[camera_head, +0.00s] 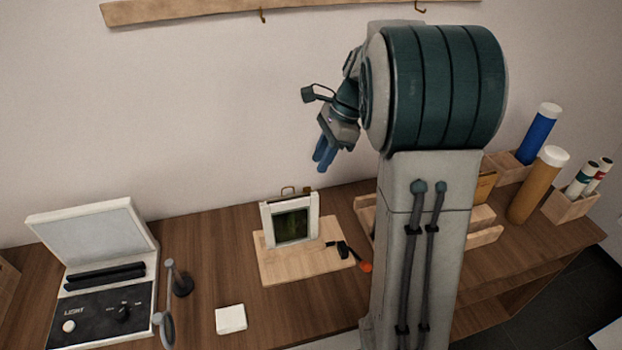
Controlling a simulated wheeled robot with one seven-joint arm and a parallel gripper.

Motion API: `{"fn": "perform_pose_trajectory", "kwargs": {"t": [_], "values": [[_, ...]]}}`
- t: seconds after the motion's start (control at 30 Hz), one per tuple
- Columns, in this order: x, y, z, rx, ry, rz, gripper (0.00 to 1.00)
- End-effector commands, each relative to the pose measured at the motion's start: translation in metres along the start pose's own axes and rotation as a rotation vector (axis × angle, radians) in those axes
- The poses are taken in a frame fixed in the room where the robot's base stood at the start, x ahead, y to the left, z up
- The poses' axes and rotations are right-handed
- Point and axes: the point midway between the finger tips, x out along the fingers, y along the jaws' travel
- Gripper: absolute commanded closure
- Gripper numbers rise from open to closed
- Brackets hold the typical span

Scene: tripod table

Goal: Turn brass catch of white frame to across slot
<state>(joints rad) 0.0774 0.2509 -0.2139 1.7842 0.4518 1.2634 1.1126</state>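The white frame (266,226) stands upright on a pale wooden base (300,268) on the table, with a dark greenish panel (292,224) inside it. On its top edge is a small brass-coloured loop (288,190), with a small dark brass piece near the top right corner (307,189). Which of these is the catch, and how it lies to the slot, is too small to tell. My gripper (323,168) has blue fingers and hangs in the air above and to the right of the frame, apart from it. The fingers look close together; their gap is unclear.
A black item with an orange-red end (365,266) lies at the base's right edge. A light box with open lid (90,235), a dark stand (181,280) and a white square (230,318) are left. Wooden racks and tubes (537,185) are right, partly behind my arm.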

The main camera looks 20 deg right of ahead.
Motion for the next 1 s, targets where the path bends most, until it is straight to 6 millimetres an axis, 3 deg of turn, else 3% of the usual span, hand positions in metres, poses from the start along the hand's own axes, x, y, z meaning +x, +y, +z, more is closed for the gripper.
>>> {"fn": "perform_pose_trajectory", "kwargs": {"t": [0.1, 0.3, 0.5, 0.77, 0.87, 1.0], "values": [[0.026, 0.001, 0.0, 0.0, -0.001, 0.004, 0.74], [0.056, 0.0, 0.001, -0.001, 0.0, 0.002, 0.74], [0.069, 0.001, 0.0, -0.001, 0.001, 0.001, 0.74], [0.07, 0.0, 0.0, -0.002, 0.001, 0.0, 0.74], [0.07, 0.0, 0.0, -0.002, 0.001, 0.0, 0.99], [0.07, 0.0, 0.0, -0.002, 0.001, -0.001, 1.0]]}}
